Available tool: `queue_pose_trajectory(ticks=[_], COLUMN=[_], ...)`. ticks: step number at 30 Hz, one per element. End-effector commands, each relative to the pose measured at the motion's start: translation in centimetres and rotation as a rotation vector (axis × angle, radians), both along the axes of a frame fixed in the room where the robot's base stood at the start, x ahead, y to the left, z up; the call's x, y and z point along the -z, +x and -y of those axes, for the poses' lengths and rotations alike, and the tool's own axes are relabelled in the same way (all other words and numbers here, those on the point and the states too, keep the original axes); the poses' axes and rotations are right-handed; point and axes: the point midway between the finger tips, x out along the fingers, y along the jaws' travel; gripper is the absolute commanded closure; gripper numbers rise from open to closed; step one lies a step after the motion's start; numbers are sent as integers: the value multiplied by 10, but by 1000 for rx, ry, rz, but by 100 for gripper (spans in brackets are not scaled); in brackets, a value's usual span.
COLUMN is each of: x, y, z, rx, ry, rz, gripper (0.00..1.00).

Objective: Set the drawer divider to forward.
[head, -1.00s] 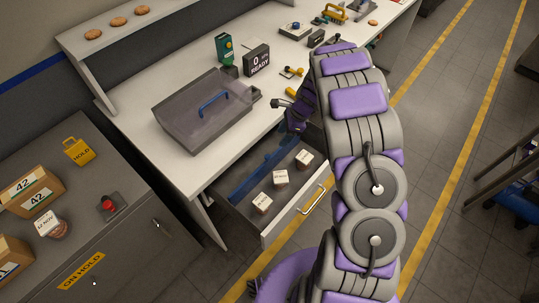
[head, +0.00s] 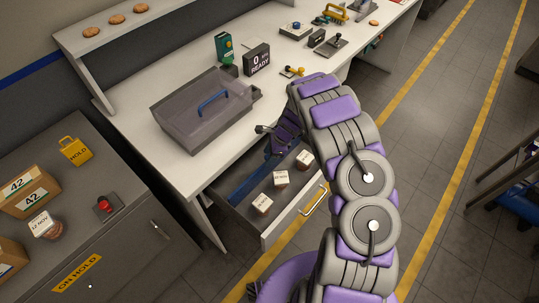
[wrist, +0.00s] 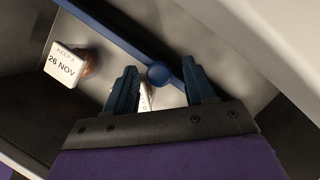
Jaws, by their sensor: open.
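The drawer (head: 230,211) is pulled out below the worktop. A blue divider (head: 249,183) runs along its rear part in the head view. In the wrist view the divider (wrist: 115,37) is a blue bar with a round blue knob (wrist: 158,75). My gripper (wrist: 160,82) is open, with the knob between its two dark blue fingers and no clear contact seen.
A clear-lidded tray box (head: 190,128) with a blue handle stands on the white worktop (head: 150,88) above. The drawer has a metal handle (head: 314,200) at its front. A grey cabinet (head: 130,240) with boxes is at the left.

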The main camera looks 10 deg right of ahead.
Motion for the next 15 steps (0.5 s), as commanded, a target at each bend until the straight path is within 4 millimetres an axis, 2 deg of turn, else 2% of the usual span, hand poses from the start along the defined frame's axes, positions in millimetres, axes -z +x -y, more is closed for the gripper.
queue_pose_trajectory(ticks=[5, 15], x=[0, -1], y=[0, 0], z=[0, 0], rx=[0, 0], ry=[0, 0], rz=[0, 1], gripper=[48, 80])
